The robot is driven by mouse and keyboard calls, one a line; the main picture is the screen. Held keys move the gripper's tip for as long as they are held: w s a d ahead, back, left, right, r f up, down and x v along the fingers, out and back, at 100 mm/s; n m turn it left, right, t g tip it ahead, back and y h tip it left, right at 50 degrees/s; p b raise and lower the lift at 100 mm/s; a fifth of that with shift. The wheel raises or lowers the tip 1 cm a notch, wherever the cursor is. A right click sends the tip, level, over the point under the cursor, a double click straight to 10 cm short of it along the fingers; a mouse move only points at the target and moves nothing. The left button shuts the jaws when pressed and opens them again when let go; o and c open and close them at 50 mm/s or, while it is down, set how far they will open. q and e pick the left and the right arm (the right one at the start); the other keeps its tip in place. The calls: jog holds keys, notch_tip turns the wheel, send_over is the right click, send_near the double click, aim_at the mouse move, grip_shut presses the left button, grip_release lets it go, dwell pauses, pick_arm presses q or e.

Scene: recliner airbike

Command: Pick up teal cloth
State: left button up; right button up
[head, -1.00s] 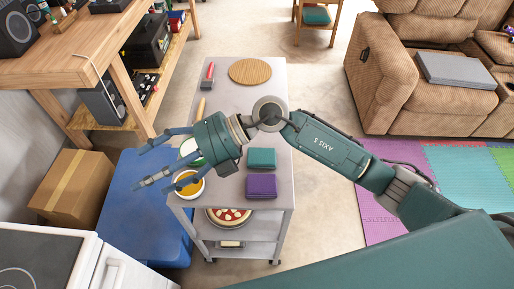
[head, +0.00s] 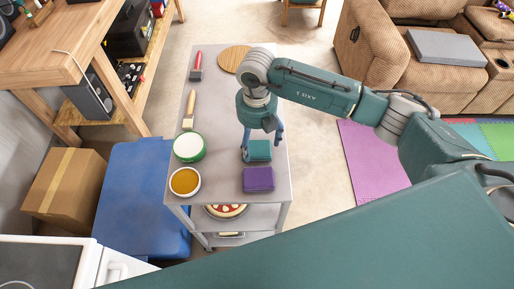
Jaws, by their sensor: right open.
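The teal cloth (head: 259,151) is a folded block lying on the grey cart top, right of its middle. A folded purple cloth (head: 258,179) lies just in front of it. My right gripper (head: 261,148) points down over the teal cloth, with its fingers spread around it. It is open, and I cannot tell whether the fingers touch the cloth. Part of the teal cloth's far side is hidden by the gripper. My left gripper does not show.
On the cart (head: 215,122) stand a green-rimmed white bowl (head: 189,147) and a bowl of orange-brown content (head: 185,181). A brush (head: 189,110), a red-handled tool (head: 197,67) and a round wooden board (head: 233,59) lie farther back. A pizza (head: 226,210) is on the shelf below.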

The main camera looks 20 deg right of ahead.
aim_at(257, 150)
notch_tip(257, 150, down, 4)
jog(key=shift+w+d+f+p, duration=0.1)
jog(key=shift+w+f+p, duration=0.1)
jog(key=shift+p, duration=0.75)
jog(key=shift+f, duration=0.25)
jog(key=c, duration=1)
